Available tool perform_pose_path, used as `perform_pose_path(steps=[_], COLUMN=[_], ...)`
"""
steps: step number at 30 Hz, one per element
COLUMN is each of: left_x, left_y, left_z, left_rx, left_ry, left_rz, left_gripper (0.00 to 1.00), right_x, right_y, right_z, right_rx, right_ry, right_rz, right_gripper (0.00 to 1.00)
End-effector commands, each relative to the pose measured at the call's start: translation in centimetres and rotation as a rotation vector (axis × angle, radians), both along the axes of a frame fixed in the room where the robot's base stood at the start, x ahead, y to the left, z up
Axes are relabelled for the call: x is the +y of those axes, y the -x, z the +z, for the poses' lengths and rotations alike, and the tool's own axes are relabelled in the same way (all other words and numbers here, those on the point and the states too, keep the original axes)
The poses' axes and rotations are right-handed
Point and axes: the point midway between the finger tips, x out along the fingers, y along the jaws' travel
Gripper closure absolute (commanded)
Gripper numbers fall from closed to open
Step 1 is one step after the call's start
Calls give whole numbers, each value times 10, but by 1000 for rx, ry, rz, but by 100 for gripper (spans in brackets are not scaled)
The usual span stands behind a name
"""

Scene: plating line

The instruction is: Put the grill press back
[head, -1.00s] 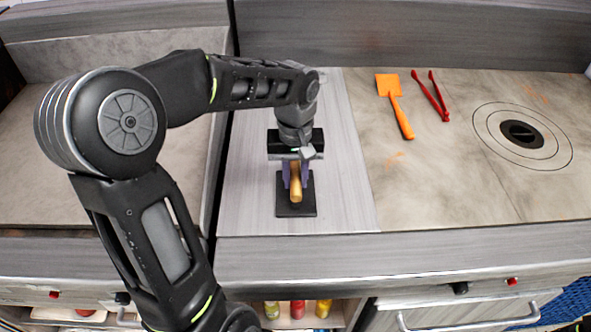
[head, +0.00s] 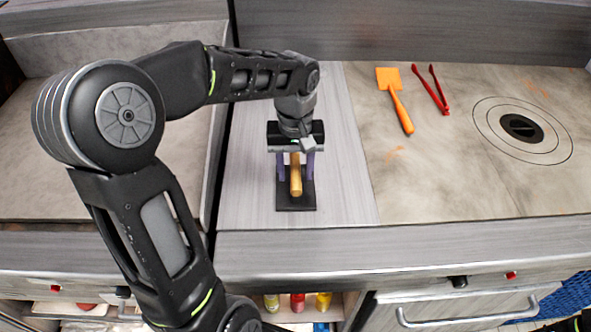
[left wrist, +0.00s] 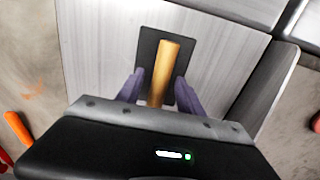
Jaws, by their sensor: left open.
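The grill press (head: 296,203) is a black rectangular plate with a light wooden handle (head: 296,180). It lies flat on the grey panel between the two cooking surfaces. My left gripper (head: 296,172) is above it with its purple fingers apart, one on each side of the handle. In the left wrist view the grill press (left wrist: 148,48) shows between the fingers of my left gripper (left wrist: 158,85), with a gap on both sides of the handle. The near end of the handle is hidden there by the gripper body. My right gripper is not seen.
An orange spatula (head: 397,103) and red tongs (head: 432,90) lie on the right cooking surface (head: 440,170), left of a round dark drain (head: 522,128). Several bottles (head: 298,302) stand on a shelf below the counter. The grey panel (head: 345,200) around the press is clear.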

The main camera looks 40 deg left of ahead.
Motion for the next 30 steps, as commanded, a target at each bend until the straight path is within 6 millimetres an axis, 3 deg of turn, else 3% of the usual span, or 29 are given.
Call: perform_pose_path(steps=[18,30], left_x=[0,0], left_y=[-1,0], left_z=[109,116], left_rx=[-3,-1], left_ry=[0,0], left_rz=[0,-1], left_gripper=[56,56], right_x=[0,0], right_y=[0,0], right_z=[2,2], right_rx=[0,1], right_ry=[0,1], right_rz=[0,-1], right_gripper=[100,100])
